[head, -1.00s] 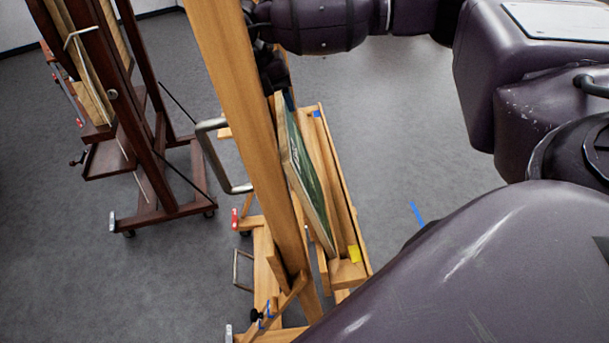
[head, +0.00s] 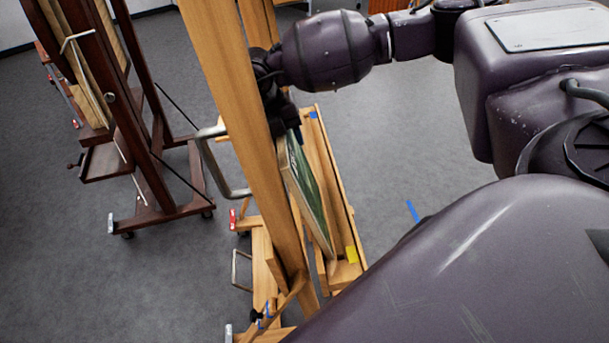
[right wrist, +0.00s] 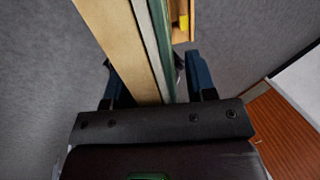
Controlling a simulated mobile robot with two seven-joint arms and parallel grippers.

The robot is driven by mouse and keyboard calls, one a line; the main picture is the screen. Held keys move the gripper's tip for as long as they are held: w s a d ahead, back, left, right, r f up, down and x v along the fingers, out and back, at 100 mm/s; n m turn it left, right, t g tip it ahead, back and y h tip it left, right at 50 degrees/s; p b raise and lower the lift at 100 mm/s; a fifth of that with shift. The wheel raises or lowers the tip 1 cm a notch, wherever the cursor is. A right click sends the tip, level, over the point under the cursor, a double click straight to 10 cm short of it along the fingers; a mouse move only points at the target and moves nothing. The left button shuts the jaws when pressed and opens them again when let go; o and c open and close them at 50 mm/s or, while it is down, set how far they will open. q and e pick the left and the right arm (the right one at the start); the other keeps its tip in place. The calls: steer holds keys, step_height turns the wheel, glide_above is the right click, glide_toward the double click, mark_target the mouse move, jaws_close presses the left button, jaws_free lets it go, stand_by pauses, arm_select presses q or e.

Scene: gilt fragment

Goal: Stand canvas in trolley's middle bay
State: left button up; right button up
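The canvas (head: 308,190), with a dark green face and a pale edge, stands tilted on the ledge of the light wooden easel (head: 224,75). My right gripper (head: 280,112) is at its far upper end, partly hidden behind the easel's post. In the right wrist view the fingers of my right gripper (right wrist: 158,88) are apart, on either side of the canvas's green and grey edge (right wrist: 158,45) and a pale wooden band. A gap shows between the right finger and the green face. My left gripper is out of view. I cannot make out the trolley's bays.
A dark wooden easel (head: 150,150) with a pale panel stands at the left. A metal handle (head: 215,160) juts from the light easel's left side. A reddish-brown wooden surface (right wrist: 285,130) shows in the right wrist view.

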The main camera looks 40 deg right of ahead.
jaws_close()
steer(key=shift+w+r, duration=0.1)
steer(key=shift+r, duration=0.05)
stand_by(0.4)
